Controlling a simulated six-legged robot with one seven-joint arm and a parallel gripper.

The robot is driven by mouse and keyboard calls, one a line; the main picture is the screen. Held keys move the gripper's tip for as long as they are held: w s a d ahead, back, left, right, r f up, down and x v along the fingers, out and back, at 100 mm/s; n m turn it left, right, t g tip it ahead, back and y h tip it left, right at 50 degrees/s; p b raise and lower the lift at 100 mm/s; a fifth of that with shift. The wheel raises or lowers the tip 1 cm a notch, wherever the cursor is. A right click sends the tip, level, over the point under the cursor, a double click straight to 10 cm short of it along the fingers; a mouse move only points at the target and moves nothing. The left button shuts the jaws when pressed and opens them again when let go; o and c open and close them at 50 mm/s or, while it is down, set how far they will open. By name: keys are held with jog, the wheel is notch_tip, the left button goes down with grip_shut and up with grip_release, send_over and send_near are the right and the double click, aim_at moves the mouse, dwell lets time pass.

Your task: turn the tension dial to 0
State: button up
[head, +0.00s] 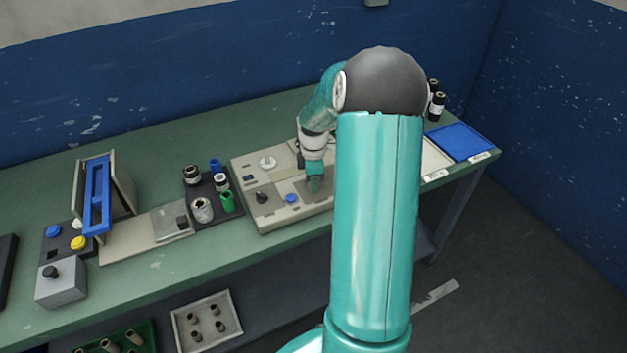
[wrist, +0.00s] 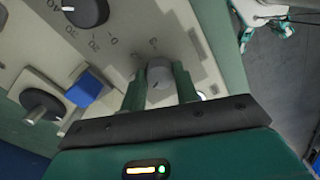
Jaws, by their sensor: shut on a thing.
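My gripper (head: 314,186) is lowered onto the pale control panel (head: 245,172) on the green bench. In the wrist view my gripper (wrist: 160,88) has its fingers on both sides of a round grey knob (wrist: 159,74) and is shut on it. Small marks are printed on the panel beside this knob, too blurred to read. A black dial (wrist: 85,10) with a numbered scale including 0, 20, 30 and 40 stands apart from the fingers, cut by the top edge. No readable label shows which one is the tension dial.
A blue block (wrist: 86,88) and a dark round part (wrist: 42,103) stand beside the fingers. The head view shows a black knob (head: 262,197) and a blue button (head: 291,198) on the panel. A dark tray (head: 209,216) of spools is to the left. My arm hides the panel's right side.

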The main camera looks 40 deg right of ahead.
jog(key=o, duration=1)
notch_tip(320, 180, up, 14)
jog(key=shift+f, duration=0.1)
jog(key=shift+a, duration=0.1)
